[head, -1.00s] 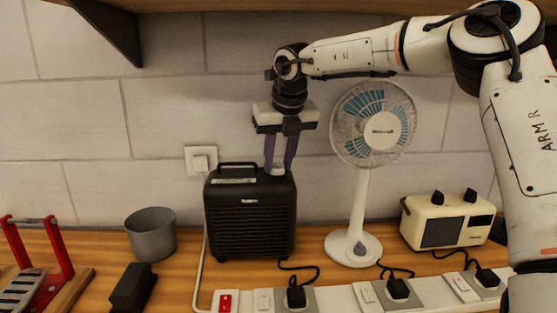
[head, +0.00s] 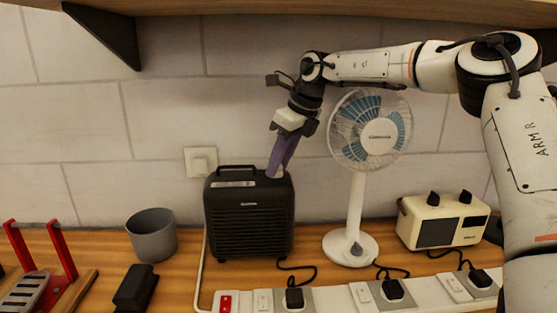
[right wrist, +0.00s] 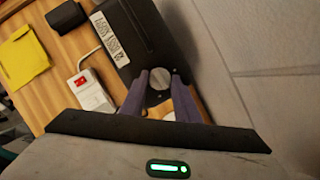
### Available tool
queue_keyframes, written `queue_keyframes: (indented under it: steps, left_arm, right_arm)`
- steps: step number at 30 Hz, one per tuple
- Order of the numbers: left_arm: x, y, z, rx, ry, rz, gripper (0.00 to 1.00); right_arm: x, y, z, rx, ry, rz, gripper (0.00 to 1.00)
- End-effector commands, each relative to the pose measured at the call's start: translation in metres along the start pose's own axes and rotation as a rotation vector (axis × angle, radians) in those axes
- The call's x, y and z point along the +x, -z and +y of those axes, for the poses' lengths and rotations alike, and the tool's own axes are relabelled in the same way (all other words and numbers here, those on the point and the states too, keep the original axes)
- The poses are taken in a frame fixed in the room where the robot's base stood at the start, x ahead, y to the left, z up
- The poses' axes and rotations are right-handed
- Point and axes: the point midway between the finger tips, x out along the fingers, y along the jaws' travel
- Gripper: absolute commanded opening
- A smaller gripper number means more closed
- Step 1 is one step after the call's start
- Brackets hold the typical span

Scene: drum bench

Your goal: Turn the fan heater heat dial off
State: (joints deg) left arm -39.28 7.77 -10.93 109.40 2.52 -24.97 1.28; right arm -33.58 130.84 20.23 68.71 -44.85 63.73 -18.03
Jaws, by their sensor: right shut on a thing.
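The black fan heater (head: 248,218) stands on the wooden bench with its grille facing me. In the right wrist view the heater's top (right wrist: 128,28) carries a pale printed label and a round grey dial (right wrist: 158,77). My right gripper (head: 276,172) reaches down to the right end of the heater's top, its purple fingers slanted. In the right wrist view the fingers (right wrist: 158,82) close on either side of the dial. A second pale round part shows partly between the fingers; I cannot tell what it is. My left gripper is in neither view.
A white desk fan (head: 352,245) and a cream radio-like box (head: 445,222) stand to the right. A grey pot (head: 152,235) is to the left. A power strip (head: 335,299) with a red switch and plugs runs along the front. A shelf (head: 330,8) hangs above.

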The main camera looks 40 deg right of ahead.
Motion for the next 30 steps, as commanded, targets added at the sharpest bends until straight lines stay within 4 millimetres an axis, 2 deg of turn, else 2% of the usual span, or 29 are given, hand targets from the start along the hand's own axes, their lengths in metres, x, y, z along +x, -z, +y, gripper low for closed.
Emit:
queue_keyframes:
  steps: [18,30]
  left_arm:
    - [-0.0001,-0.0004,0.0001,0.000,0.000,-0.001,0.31]
    - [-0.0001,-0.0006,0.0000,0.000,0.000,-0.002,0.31]
  right_arm:
    - [0.0014,-0.0025,-0.0068,-0.529,-0.218,0.001,0.06]
    - [0.0016,-0.0043,-0.0078,-0.747,-0.306,-0.001,0.06]
